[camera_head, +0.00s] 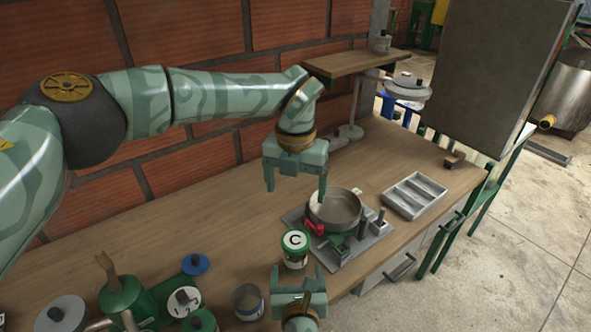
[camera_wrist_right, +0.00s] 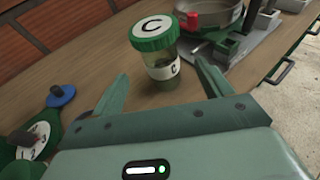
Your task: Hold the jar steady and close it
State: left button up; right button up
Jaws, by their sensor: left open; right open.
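The jar (camera_head: 294,262) stands upright on the wooden bench, clear-walled with a white label marked C. A green-rimmed lid (camera_head: 295,241) with a white top marked C sits on its mouth; I cannot tell how tightly. In the right wrist view the jar (camera_wrist_right: 162,68) and lid (camera_wrist_right: 154,29) show ahead of the fingers. My right gripper (camera_head: 298,270) is open on the near side of the jar, its fingertips (camera_wrist_right: 162,76) pointing toward it, holding nothing. My left gripper (camera_head: 296,192) is open and empty, fingers down, above and behind the jar.
A metal pan (camera_head: 335,210) on a grey fixture stands close right of the jar. A grey divided tray (camera_head: 414,195) lies farther right. An open can (camera_head: 248,302), a blue lid (camera_head: 195,264) and green containers (camera_head: 126,300) stand left. The bench behind the jar is clear.

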pick_arm(q)
notch_tip(320, 180, up, 2)
jog(key=shift+r+p, duration=0.25)
jog(key=shift+p, duration=0.5)
pick_arm(e)
jog(key=v, duration=0.8)
pick_arm(q)
jog(key=shift+r, duration=0.15)
pick_arm(e)
jog(key=shift+r, duration=0.1)
